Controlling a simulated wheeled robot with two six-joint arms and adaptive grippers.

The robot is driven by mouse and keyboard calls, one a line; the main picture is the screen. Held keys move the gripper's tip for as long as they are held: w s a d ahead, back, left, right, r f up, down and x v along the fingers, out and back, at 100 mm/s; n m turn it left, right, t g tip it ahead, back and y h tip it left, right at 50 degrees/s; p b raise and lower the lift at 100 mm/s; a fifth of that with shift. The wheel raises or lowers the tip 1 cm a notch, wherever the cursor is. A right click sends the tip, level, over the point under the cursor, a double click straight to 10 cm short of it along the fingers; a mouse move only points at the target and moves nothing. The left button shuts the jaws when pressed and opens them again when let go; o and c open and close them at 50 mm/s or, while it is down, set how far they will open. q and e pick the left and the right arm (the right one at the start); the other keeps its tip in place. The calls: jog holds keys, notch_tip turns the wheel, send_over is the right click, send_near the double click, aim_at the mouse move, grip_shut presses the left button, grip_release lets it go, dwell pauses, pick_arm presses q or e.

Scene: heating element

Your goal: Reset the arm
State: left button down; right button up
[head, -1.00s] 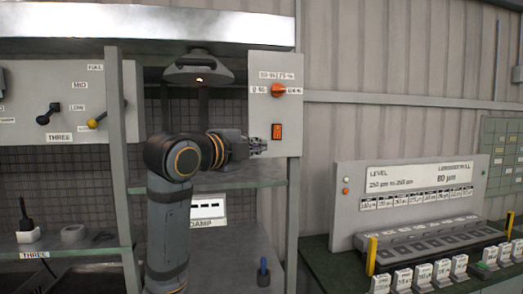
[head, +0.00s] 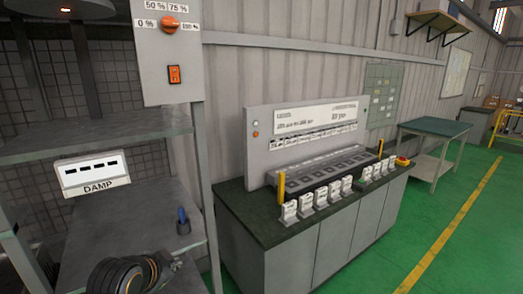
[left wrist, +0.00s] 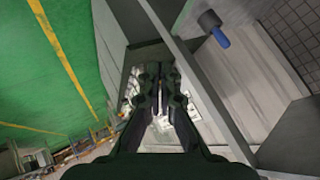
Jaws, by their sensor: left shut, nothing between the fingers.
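My left arm shows at the lower left of the head view, low in front of the grey bench. Its gripper (head: 177,264) is small and partly cut off by the arm's wrist there. In the left wrist view the two dark fingers (left wrist: 160,88) lie close together, shut and empty. The heating control panel (head: 150,60) hangs above, with an orange dial (head: 170,25) and an orange switch (head: 174,74) below it. The gripper is well below the panel and apart from it. My right gripper is not in view.
A blue-handled item (head: 183,222) stands on the bench close to my left gripper; it also shows in the wrist view (left wrist: 221,38). A DAMP box (head: 92,173) is behind. A dark-topped cabinet (head: 245,215) with white blocks stands to the right. The green floor (head: 400,240) at right is open.

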pick_arm(q)
jog(key=s+a+f+n+g+y, duration=0.1)
jog(key=s+f+n+g, duration=0.6)
jog(key=s+f, duration=1.4)
jog(key=s+a+f+n, duration=0.1)
jog(key=s+a+f, duration=0.1)
jog(key=f, duration=1.1)
jog(key=s+a+f, duration=0.1)
jog(key=s+f, duration=0.2)
jog(key=f, duration=1)
jog(key=s+f+g, duration=0.1)
jog(key=s+f, duration=1.3)
jog(key=s, duration=0.3)
jog(key=shift+a+f, duration=0.15)
jog(key=shift+a, duration=0.3)
